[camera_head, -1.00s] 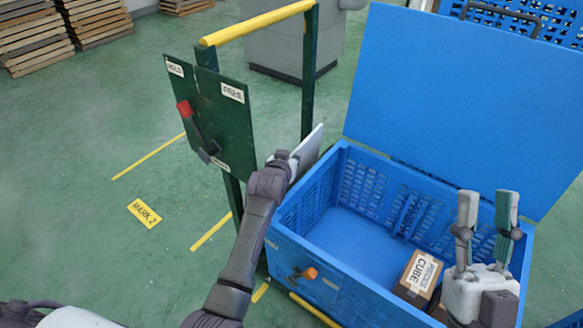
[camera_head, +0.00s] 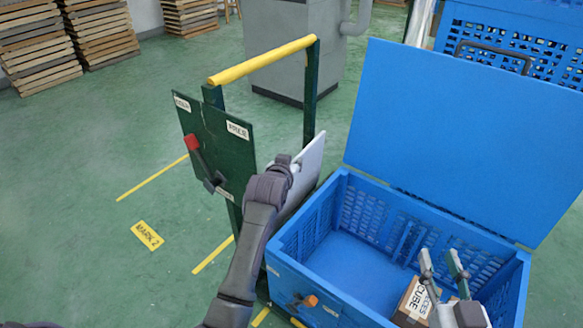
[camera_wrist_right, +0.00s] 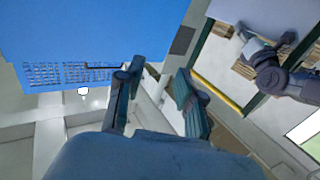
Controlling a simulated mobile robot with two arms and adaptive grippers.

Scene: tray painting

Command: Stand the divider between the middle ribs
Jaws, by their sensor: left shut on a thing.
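The divider (camera_head: 309,168) is a pale grey flat panel, tilted and in the air beside the left end of the blue crate (camera_head: 330,283). My left gripper (camera_head: 291,168) is shut on it and partly hides it. The divider also shows at the upper right of the right wrist view (camera_wrist_right: 275,14), with the left gripper (camera_wrist_right: 247,38) at its edge. Ribs (camera_head: 408,238) stand upright on the crate's far inner wall; the near wall's inside is hidden. My right gripper (camera_head: 441,266) is open and empty above the crate's right part, fingers pointing up.
A cardboard box (camera_head: 414,301) labelled CUBE lies in the crate's right part. The crate's blue lid (camera_head: 440,140) stands open behind. A green stand (camera_head: 222,150) with a yellow bar (camera_head: 262,60) is at the left. The crate's left floor is clear.

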